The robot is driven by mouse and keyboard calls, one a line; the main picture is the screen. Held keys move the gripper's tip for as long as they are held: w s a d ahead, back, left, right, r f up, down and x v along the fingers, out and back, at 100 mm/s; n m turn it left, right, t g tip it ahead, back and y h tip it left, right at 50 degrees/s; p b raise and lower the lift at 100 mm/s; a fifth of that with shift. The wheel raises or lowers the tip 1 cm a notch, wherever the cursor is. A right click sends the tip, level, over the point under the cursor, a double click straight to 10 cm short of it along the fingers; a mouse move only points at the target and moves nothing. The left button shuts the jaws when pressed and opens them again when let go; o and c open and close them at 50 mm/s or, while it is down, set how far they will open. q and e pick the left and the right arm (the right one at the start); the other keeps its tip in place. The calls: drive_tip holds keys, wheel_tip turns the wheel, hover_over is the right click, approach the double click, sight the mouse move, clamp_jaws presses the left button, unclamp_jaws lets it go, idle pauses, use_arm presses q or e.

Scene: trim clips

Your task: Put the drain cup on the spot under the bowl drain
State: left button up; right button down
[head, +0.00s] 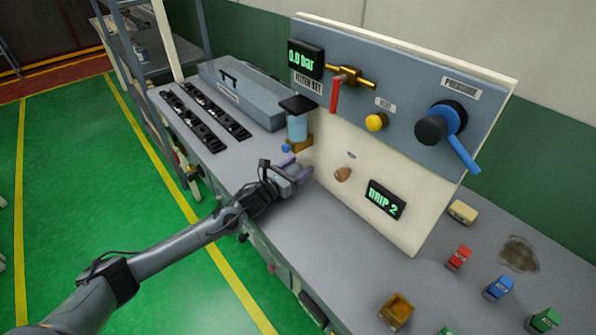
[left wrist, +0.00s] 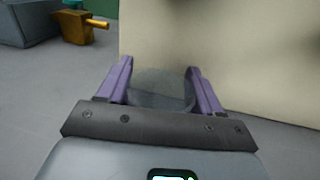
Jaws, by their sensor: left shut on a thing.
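My left gripper (head: 304,174) has purple fingers and is low in front of the white panel, to the right of and nearer than the filter bowl. In the left wrist view the gripper (left wrist: 160,88) is shut on the drain cup (left wrist: 160,92), a round, see-through grey cup. I cannot make out the cup in the head view. The clear blue bowl (head: 297,127) hangs under a black cap, with brass and a blue knob at its foot. The brass fitting (left wrist: 78,27) shows at upper left in the wrist view. I cannot make out the spot under the drain. My right gripper is not in view.
The upright panel (head: 400,215) stands close behind the gripper. A grey case (head: 245,95) and black clip strips (head: 205,115) lie to the left. An amber box (head: 396,310), red, blue and green blocks and a dark stain (head: 520,253) are at the right.

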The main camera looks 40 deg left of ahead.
use_arm(q)
drive_tip(key=shift+w+r, duration=0.2)
drive_tip(key=shift+s+f, duration=0.1)
drive_tip(key=shift+f, duration=0.2)
drive_tip(key=o, duration=1.1)
drive_tip(key=shift+r, duration=0.1)
drive_tip(key=shift+o, duration=0.2)
drive_tip(key=shift+r, duration=0.2)
drive_tip(key=s, duration=0.4)
drive_tip(key=s+p, duration=0.1)
drive_tip(key=s, duration=0.3)
drive_tip(key=s+a+p, duration=0.1)
drive_tip(key=s, duration=0.3)
